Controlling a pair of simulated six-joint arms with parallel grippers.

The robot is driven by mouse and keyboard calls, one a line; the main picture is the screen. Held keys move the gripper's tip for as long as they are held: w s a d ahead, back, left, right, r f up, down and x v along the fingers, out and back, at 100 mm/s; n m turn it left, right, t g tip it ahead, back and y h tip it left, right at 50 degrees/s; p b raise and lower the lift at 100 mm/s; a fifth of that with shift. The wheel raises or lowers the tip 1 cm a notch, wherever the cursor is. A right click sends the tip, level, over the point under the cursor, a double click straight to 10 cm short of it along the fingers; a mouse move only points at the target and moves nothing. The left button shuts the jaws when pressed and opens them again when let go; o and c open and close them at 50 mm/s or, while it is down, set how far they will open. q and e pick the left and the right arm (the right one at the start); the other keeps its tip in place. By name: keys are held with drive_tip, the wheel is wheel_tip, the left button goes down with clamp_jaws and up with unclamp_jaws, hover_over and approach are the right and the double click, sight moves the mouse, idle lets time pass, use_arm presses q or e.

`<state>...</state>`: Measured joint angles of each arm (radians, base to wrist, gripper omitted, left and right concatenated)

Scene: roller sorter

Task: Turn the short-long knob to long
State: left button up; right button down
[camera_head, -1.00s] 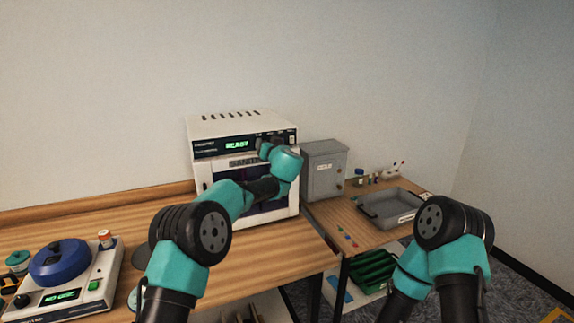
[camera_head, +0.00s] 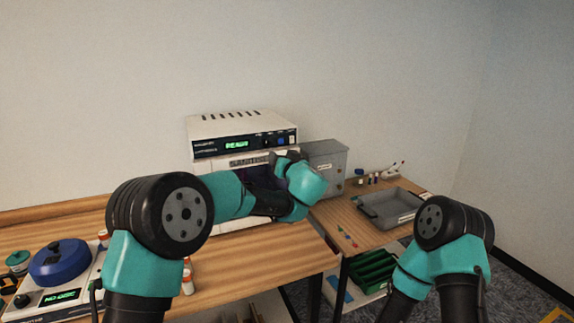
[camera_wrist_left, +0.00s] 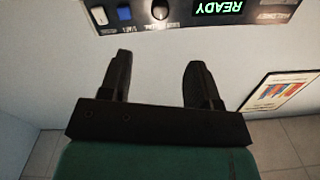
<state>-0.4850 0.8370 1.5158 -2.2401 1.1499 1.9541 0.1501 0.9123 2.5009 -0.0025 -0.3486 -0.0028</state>
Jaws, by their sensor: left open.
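The white sterilizer-like box (camera_head: 240,126) stands at the back of the wooden table, with a dark front panel and a green READY display (camera_wrist_left: 219,7). In the left wrist view a dark round knob (camera_wrist_left: 160,9) sits beside the display, next to a blue button (camera_wrist_left: 124,13) and a pale switch (camera_wrist_left: 99,16). The small labels and the knob's setting are too blurred to read. My left gripper (camera_wrist_left: 158,60) is open and empty, its fingers apart from the knob and pointing toward the panel. My right gripper is out of view; only its arm shows.
A grey metal cabinet (camera_head: 325,165) stands right of the box. A grey tray (camera_head: 394,208) lies on the side table. A blue-lidded device (camera_head: 60,263) sits at front left, with small bottles (camera_head: 187,275) near my left arm.

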use_arm(q)
drive_tip(key=shift+v, duration=1.95)
drive_tip(key=shift+a, duration=0.1)
